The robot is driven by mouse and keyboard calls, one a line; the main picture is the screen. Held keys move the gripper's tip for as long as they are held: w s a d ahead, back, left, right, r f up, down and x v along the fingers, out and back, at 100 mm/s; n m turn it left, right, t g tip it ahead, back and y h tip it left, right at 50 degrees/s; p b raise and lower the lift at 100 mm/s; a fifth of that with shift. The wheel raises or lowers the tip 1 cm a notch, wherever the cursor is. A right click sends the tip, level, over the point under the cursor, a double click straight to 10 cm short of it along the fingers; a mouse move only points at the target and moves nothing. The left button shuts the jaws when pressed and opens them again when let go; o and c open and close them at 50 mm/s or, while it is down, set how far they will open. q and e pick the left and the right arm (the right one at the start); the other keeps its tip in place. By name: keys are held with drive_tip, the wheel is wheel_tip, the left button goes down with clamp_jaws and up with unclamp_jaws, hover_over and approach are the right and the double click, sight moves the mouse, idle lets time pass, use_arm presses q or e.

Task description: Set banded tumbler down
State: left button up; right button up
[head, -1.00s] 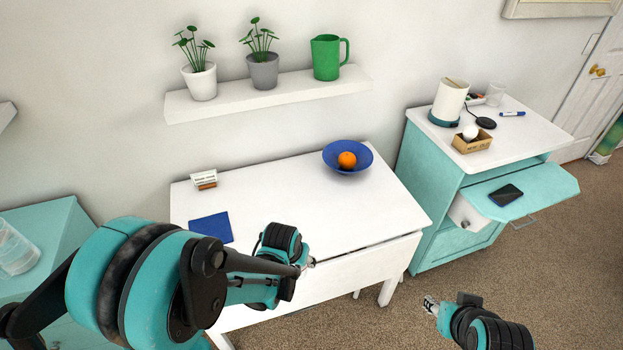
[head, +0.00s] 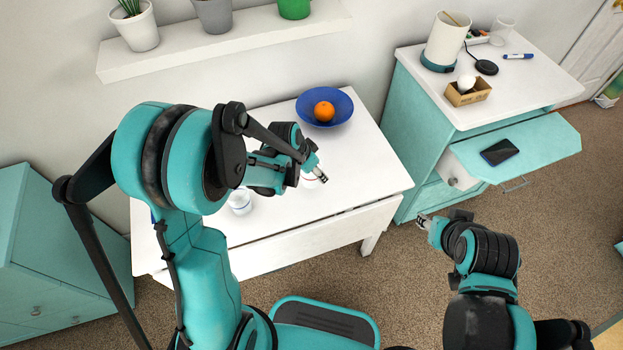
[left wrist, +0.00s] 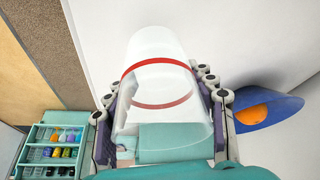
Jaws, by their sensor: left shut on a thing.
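The banded tumbler (left wrist: 160,62) is clear with a red band around it. In the left wrist view it sits between the fingers of my left gripper (left wrist: 157,95), which is shut on it. In the head view my left gripper (head: 320,177) is over the right part of the white table (head: 365,165), in front of the blue bowl. The tumbler is mostly hidden there, and I cannot tell whether its base touches the table. My right gripper (head: 424,221) is off the table's front right corner, empty; its finger opening is too small to read.
A blue bowl (head: 343,99) with an orange (head: 324,111) stands behind my left gripper. Another clear glass (head: 240,202) stands on the table to the left.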

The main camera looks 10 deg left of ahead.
use_arm(q)
drive_tip(key=shift+w+a+f, duration=0.25)
drive_tip(key=shift+a+f, duration=0.05)
drive_tip(key=shift+f, duration=0.05)
wheel_tip(320, 180, down, 4)
drive_tip(key=shift+r+b, duration=0.1)
drive_tip(key=shift+b, duration=1)
drive_tip(key=shift+r, duration=0.1)
drive_tip(key=o, duration=0.9)
drive_tip(key=shift+f, duration=0.2)
drive_tip(key=o, duration=0.4)
drive_tip(key=shift+r, duration=0.15)
